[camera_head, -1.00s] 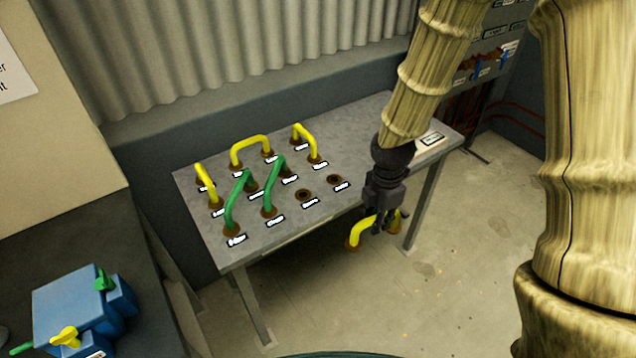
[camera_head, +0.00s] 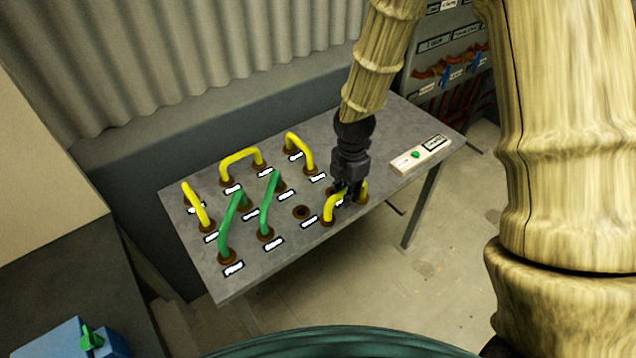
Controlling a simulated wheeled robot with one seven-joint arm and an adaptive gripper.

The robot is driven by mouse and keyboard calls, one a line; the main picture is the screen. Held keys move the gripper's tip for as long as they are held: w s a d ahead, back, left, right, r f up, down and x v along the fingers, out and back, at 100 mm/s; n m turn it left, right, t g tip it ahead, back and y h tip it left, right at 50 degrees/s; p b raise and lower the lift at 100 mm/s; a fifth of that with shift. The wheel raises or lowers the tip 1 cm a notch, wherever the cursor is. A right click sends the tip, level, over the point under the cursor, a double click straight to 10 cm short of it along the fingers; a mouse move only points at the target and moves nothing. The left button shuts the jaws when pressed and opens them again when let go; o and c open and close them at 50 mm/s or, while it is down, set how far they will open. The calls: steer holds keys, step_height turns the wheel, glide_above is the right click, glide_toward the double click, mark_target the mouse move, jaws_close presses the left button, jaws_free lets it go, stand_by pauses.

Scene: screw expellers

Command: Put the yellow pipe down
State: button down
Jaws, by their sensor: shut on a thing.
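My gripper (camera_head: 347,192) is shut on a yellow pipe (camera_head: 334,207), a bent piece with brown ends. It is in front of the right part of the grey table (camera_head: 385,165), near the front edge. Its left end is close to the table edge; I cannot tell whether it touches the table. The gripper hides the pipe's middle. An empty brown-rimmed hole (camera_head: 301,212) shows just left of the held pipe. Another socket (camera_head: 331,191) is partly hidden behind the gripper.
Other yellow pipes (camera_head: 243,155) (camera_head: 301,146) (camera_head: 195,205) and green pipes (camera_head: 232,222) (camera_head: 270,203) stand in sockets on the left and middle of the table. A pale box with a green button (camera_head: 420,155) lies at the right. The table top between it and my gripper is bare.

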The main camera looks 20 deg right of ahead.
steer(key=shift+w+a+f+p, duration=0.75)
steer(key=shift+w+a, duration=0.15)
steer(key=shift+w, duration=0.45)
steer(key=shift+w+a+f+p, duration=0.75)
steer(key=shift+w+a, duration=0.1)
steer(key=shift+w, duration=0.45)
steer(key=shift+w+a+f+p, duration=0.75)
steer(key=shift+w+a, duration=0.15)
steer(key=shift+w, duration=0.45)
steer(key=shift+f, duration=0.1)
steer(key=c, duration=1.4)
jaws_free()
steer(key=shift+o, duration=0.3)
step_height(320, 180, up, 12)
steer(key=b, duration=0.4)
